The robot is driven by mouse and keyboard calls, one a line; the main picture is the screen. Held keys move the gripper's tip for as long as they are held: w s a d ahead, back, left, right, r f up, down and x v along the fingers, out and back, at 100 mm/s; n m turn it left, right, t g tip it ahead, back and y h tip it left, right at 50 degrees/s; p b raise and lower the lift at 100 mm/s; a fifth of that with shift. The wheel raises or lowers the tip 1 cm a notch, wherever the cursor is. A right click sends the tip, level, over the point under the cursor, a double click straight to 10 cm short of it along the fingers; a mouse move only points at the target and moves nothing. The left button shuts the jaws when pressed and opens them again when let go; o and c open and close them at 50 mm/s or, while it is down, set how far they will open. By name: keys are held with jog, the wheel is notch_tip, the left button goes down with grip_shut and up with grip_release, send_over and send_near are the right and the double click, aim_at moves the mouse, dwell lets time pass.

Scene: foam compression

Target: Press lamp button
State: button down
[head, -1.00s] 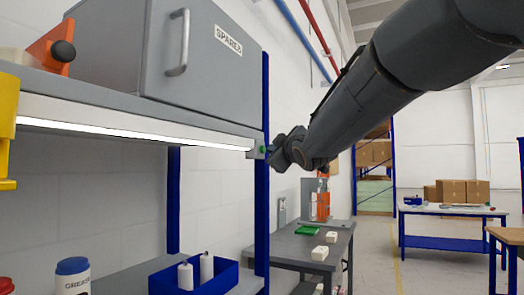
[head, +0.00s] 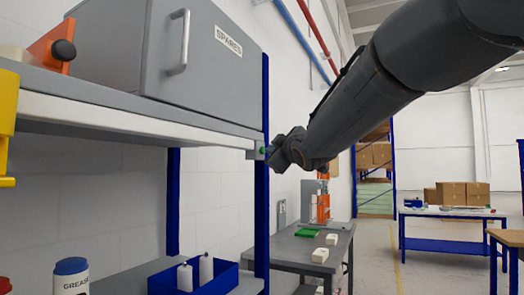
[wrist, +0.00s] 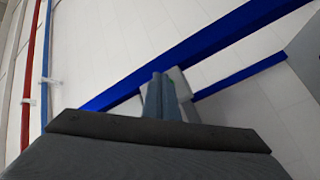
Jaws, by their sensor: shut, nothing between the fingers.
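The lamp (head: 130,122) is a long pale strip under the front edge of the upper shelf, and it is dark. Its green button (head: 263,150) sits on a small grey box (head: 254,154) at the strip's right end, by the blue post. My gripper (head: 270,151) is shut and empty, with its tips at the button; I cannot tell whether they touch it. In the wrist view my gripper (wrist: 158,78) shows closed fingers in front of the grey box (wrist: 181,84), covering most of the button.
A blue shelf post (head: 262,215) stands right beside my gripper. A grey SPARES cabinet (head: 215,75) stands on the shelf above. A blue bin (head: 225,277) with white bottles and a grease tub (head: 71,278) are below. The aisle at right is open.

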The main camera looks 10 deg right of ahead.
jog(key=shift+s+d, duration=0.1)
jog(key=shift+d, duration=0.05)
jog(key=shift+s+d+p, duration=0.9)
jog(key=shift+d+p, duration=0.15)
jog(key=shift+d, duration=0.15)
jog(key=shift+s+d+p, duration=0.85)
jog(key=shift+d+p, duration=0.15)
jog(key=shift+d, duration=0.2)
jog(key=s+d+f+m+g+h, duration=0.15)
jog(key=s+f+m+g, duration=0.3)
jog(key=f, duration=1.15)
jog(key=s+f+m+g+h, duration=0.25)
jog(key=s+f+g, duration=0.2)
jog(key=f, duration=1.15)
jog(key=s+a+f+m+g, duration=0.2)
jog(key=s+f+g, duration=0.2)
jog(key=s+f, duration=0.5)
jog(key=s+a+f+m+g+y, duration=0.1)
jog(key=s+f+g, duration=0.3)
jog(key=s+f, duration=0.5)
jog(key=s+m+b, duration=0.1)
jog(key=s, duration=0.4)
jog(key=shift+s+a+f, duration=0.25)
jog(key=shift+s+a, duration=0.1)
jog(key=shift+s, duration=0.05)
